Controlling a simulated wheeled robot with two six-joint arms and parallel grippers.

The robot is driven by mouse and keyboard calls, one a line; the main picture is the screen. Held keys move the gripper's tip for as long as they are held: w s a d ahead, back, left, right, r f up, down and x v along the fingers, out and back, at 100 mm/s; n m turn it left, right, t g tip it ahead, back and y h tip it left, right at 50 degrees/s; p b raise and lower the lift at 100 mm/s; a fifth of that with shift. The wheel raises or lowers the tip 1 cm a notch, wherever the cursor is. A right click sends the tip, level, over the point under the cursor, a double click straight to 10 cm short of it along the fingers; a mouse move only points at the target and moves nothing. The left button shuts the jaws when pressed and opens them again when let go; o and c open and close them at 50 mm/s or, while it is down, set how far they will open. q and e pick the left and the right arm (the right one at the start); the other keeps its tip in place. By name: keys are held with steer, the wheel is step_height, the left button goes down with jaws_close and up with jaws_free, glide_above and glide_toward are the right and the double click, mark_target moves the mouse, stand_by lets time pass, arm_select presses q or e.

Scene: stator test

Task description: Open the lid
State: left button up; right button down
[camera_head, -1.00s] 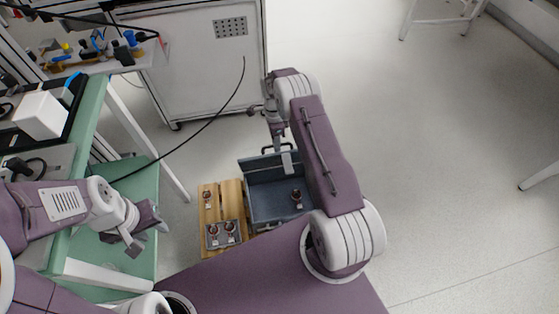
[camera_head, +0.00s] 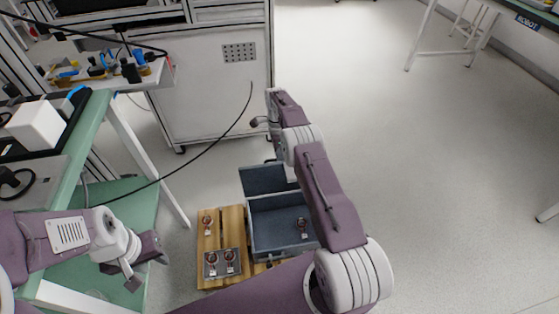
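A blue-grey box (camera_head: 268,238) stands on a wooden pallet, with its lid (camera_head: 262,180) swung up at the far side and its inside showing. A small copper-coloured stator part (camera_head: 303,228) lies inside on the right. My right arm reaches past the box's right side. Its wrist end lies beyond the lid, apart from it in the picture, and its fingers cannot be made out. My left gripper (camera_head: 146,268) is left of the pallet, apart from the box, with its fingers spread and nothing seen between them.
The wooden pallet (camera_head: 208,245) carries a small grey tray (camera_head: 212,272) with two stator parts and one loose part (camera_head: 206,222). A green-topped bench (camera_head: 90,120) is at left, a white cabinet (camera_head: 220,100) behind. The floor at right is clear.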

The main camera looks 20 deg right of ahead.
steer(key=shift+f, duration=0.1)
steer(key=c, duration=1.5)
jaws_free()
steer(key=shift+o, duration=0.2)
step_height(320, 180, up, 5)
steer(key=p, duration=0.3)
steer(key=shift+f, duration=0.2)
steer(key=s+d+r+p, duration=0.5)
steer(key=s+d+r, duration=0.1)
steer(key=s, duration=0.3)
steer(key=shift+s+d+r, duration=0.15)
steer(key=shift+s+r, duration=0.05)
steer(key=shift+s, duration=0.2)
